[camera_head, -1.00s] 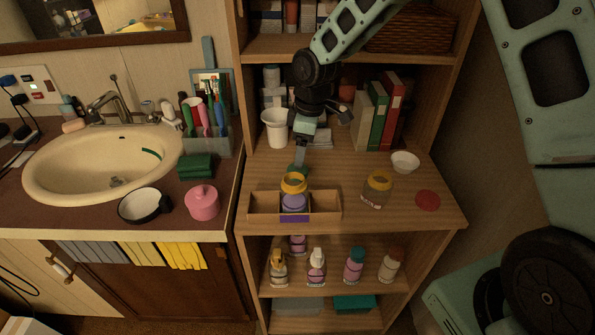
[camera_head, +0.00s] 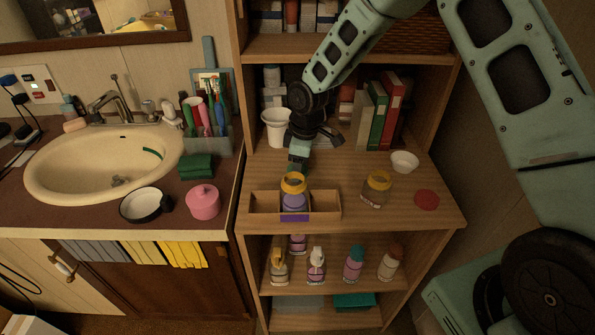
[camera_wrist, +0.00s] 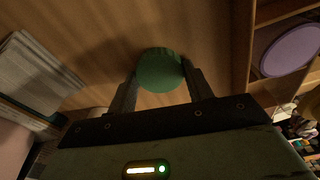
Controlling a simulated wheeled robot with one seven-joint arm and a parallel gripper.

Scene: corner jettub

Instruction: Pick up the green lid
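The green lid (camera_wrist: 160,70) is a round, flat disc on the wooden shelf top in the wrist view. My gripper (camera_wrist: 160,68) is low over the shelf with its two fingers spread, one on each side of the lid. I cannot tell whether the fingertips touch its rim. In the head view my gripper (camera_head: 299,165) points down behind the yellow-rimmed jar, and the lid is mostly hidden there by the gripper and the jar.
The jar (camera_head: 293,199) stands in a wooden divided box (camera_head: 264,203) just in front of my gripper. A second jar (camera_head: 376,190), a white bowl (camera_head: 404,161) and a red lid (camera_head: 426,199) are to the right. A white cup (camera_head: 275,128) and books (camera_head: 380,118) stand behind.

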